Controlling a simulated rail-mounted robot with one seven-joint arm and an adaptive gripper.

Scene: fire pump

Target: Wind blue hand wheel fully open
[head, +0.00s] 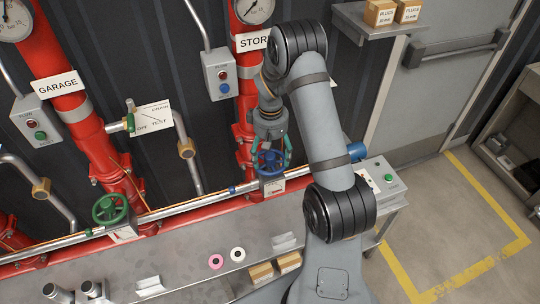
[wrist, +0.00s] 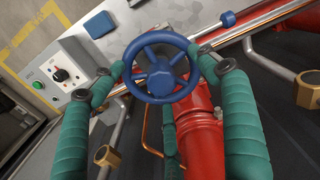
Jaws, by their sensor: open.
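The blue hand wheel (head: 269,161) sits on the pipe run below the STORE riser, with a white label under it. In the wrist view the wheel (wrist: 160,73) faces me, with its rim, spokes and hub in plain sight. My gripper (head: 271,157) is over the wheel, its teal fingers spread around it. In the wrist view my gripper (wrist: 161,66) has one finger on the left and one on the right of the rim. A third finger shows below the wheel, partly hidden. Whether the fingers touch the rim I cannot tell.
A green hand wheel (head: 110,209) is on the pipe to the left. A grey control box (head: 381,182) stands right of my arm. The steel bench (head: 190,225) holds a pink ring (head: 216,261), a white ring (head: 238,254) and small boxes. Red risers stand behind.

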